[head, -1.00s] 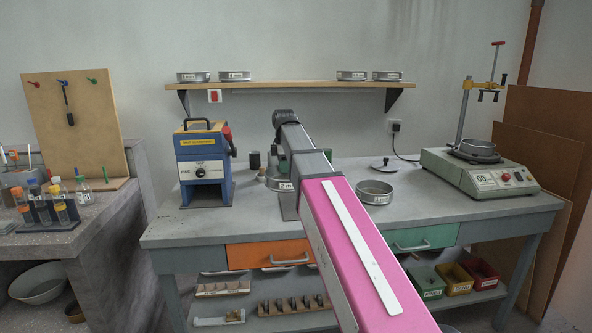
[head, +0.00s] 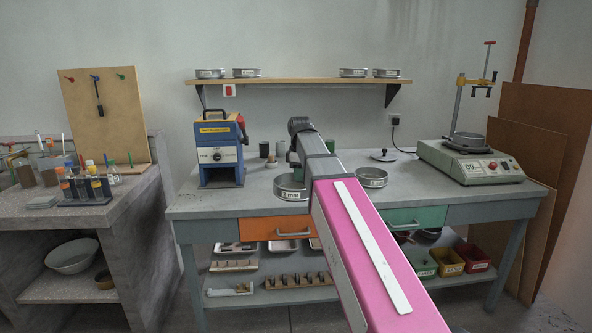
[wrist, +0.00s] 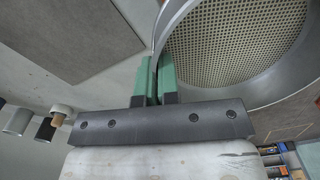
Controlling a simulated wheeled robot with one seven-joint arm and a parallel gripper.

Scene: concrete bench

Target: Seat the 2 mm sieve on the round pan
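The 2 mm sieve (head: 291,193) is a round metal ring with a "2 mm" label, left of my arm over the front part of the bench. The wrist view shows its mesh (wrist: 235,40) and its wall between the green fingers of my gripper (wrist: 155,75), which is shut on it. The head view hides most of my gripper behind my arm. I cannot tell how far the sieve is above the bench top. The round pan (head: 372,178), shallow and metal, stands on the bench just right of my arm, with nothing seen on it.
A blue machine (head: 219,155) stands on the bench at left, with several small cylinders (head: 264,150) beside it. A lid (head: 383,155) lies behind the pan. A shaker (head: 470,160) stands at right. A wall shelf (head: 300,81) holds more sieves.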

